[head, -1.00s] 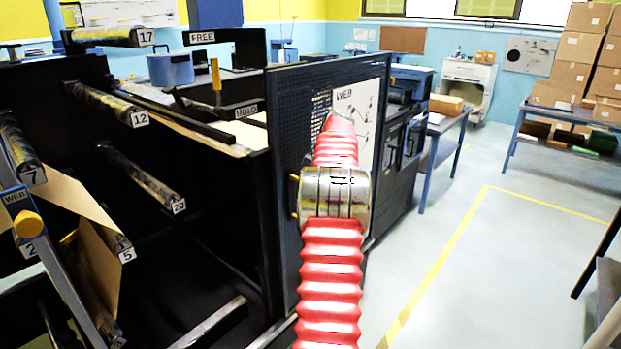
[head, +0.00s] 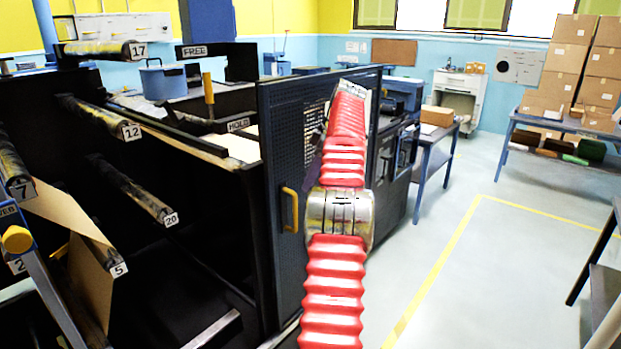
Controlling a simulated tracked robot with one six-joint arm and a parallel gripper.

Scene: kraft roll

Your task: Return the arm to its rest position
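My arm, in red ribbed sleeves with a metal joint band, rises from the bottom centre of the head view. It stands in front of the dark perforated panel (head: 283,150) of the machine and hides part of it. The arm's far end is near the top of that panel. My gripper cannot be made out; it is hidden behind the arm or too small to tell.
The black machine with numbered rollers (head: 140,190) fills the left side. A brown paper web (head: 62,215) hangs at lower left. A yellow handle (head: 289,209) is on the panel. Clear floor (head: 480,275) with yellow lines lies right. Tables (head: 436,160) and stacked boxes (head: 570,70) stand behind.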

